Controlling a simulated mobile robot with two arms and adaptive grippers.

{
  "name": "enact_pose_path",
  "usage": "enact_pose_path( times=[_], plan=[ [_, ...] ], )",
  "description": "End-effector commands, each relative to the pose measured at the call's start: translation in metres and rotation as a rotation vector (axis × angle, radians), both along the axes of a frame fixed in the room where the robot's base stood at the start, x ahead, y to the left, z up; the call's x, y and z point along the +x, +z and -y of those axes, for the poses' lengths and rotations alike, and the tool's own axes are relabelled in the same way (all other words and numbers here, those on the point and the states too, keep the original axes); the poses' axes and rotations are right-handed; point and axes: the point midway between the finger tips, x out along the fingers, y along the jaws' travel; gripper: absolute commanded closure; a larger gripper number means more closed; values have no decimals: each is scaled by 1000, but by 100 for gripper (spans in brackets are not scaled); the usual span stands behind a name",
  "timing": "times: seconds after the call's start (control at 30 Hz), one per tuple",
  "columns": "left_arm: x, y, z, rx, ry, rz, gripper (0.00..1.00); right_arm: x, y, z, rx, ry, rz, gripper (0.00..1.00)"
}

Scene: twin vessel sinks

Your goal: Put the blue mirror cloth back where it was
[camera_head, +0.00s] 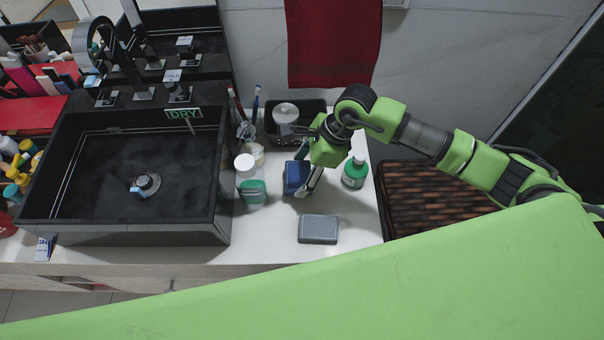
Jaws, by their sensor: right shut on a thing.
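The blue mirror cloth (293,177) is a small dark blue folded block on the white counter, right of the black sink. My right gripper (309,181) reaches down over its right side and is shut on it. The gripper hides part of the cloth, and I cannot tell whether the cloth touches the counter or is just above it. My left gripper is not in view.
A grey box (318,229) lies in front of the cloth. A green bottle (355,172) stands close on the right. A clear jar with green contents (252,192) stands left. A black tray (287,119) is behind. A dark woven basket (425,190) is beyond the counter.

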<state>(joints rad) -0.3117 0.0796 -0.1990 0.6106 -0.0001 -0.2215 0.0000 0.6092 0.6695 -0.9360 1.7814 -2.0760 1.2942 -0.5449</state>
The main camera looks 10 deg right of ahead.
Motion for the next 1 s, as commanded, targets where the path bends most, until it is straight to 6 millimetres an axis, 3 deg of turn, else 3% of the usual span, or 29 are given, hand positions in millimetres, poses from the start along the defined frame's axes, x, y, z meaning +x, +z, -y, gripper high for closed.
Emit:
enact_pose_path(
  times=[0.17, 0.47, 0.5, 0.57, 1.0],
  plan=[
    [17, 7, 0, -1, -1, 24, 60, -1, -24, 0, 1, -1, -3, 52],
    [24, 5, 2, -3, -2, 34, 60, 0, -28, 0, 0, 0, 0, 52],
    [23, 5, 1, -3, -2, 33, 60, 0, -28, 0, 0, 0, 0, 30],
    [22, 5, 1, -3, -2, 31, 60, 0, -27, 0, 0, 0, 0, 19],
    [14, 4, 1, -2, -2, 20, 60, 0, -22, 3, 1, -1, 2, 19]
  ],
)
